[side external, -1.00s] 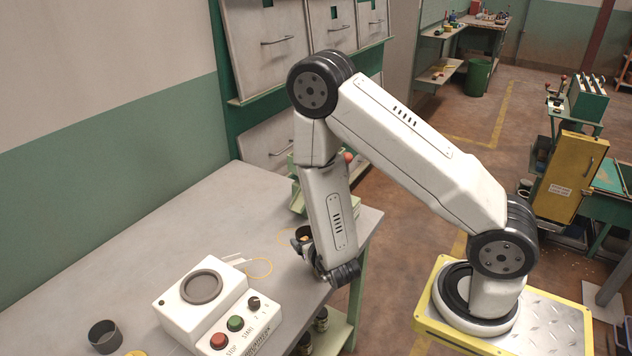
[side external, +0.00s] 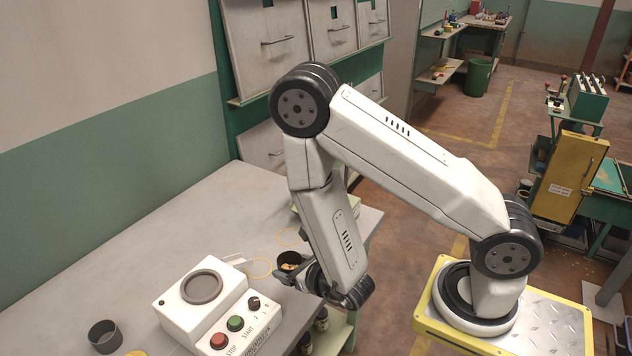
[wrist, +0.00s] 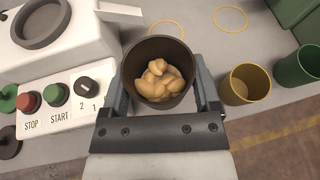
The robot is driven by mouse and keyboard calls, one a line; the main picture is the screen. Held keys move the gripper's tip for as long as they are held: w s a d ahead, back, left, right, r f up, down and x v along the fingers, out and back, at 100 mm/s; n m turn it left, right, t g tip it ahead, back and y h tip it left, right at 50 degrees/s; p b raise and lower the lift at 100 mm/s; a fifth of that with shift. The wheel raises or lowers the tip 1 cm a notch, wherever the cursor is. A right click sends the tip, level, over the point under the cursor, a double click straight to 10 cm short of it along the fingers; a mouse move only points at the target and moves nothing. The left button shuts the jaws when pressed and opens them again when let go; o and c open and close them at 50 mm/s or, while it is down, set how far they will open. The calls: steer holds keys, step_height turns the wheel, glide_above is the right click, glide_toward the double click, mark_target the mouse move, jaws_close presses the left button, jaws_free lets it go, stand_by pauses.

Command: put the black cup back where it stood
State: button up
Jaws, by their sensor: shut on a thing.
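The black cup (wrist: 152,50) is in my gripper (wrist: 161,62), with a finger on each side of it. It is upright and holds a heap of pale tan nuts (wrist: 160,82). In the side external view the black cup (side external: 290,259) is at the right part of the grey table, right of the white control box. A yellow ring outline (wrist: 166,27) lies on the table just beyond the cup, partly hidden by it. A second yellow ring (wrist: 231,20) lies to its right. I cannot tell whether the cup's base touches the table.
The white control box (side external: 180,309) with red and green buttons stands close on the left. A yellow cup (wrist: 246,86) and a green cup (wrist: 298,68) stand to the right in the wrist view. Another dark cup (side external: 105,337) stands at the table's left.

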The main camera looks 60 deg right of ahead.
mark_target(294, 300)
steer(key=shift+f, duration=1.9)
steer(key=shift+f, duration=0.1)
steer(key=shift+f, duration=1.9)
steer(key=shift+f, duration=0.15)
steer(key=o, duration=1.3)
steer(key=shift+o, duration=0.2)
steer(key=v, duration=0.7)
steer(key=shift+s+r, duration=0.2)
steer(key=shift+s, duration=0.05)
